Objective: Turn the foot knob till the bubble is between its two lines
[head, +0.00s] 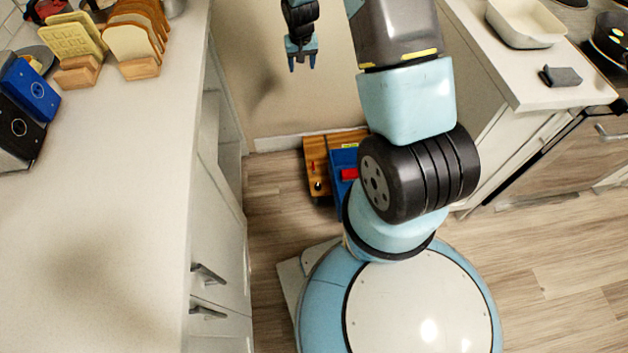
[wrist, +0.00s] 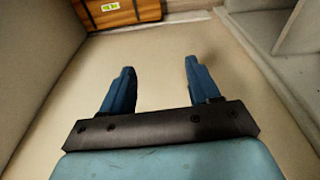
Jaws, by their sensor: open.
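A low wooden unit (head: 316,158) stands on the floor against the back wall, partly hidden behind my arm. A small yellow-green vial or label (head: 350,145) sits on its top; the bubble and lines are too small to make out. A small dark round part (head: 318,186), possibly the foot knob, shows low at its front left. My gripper (head: 302,66) is open and empty, high above and apart from the unit. In the wrist view, the gripper (wrist: 158,75) points toward the wall, with the wooden unit (wrist: 135,14) and yellow-green piece (wrist: 110,6) at the top edge.
A blue box-like part (head: 341,158) with a red piece (head: 349,173) adjoins the unit's right side. A long counter (head: 110,210) with drawers bounds the left. Another counter (head: 500,60) bounds the right. Bare floor (head: 270,205) lies left of the unit.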

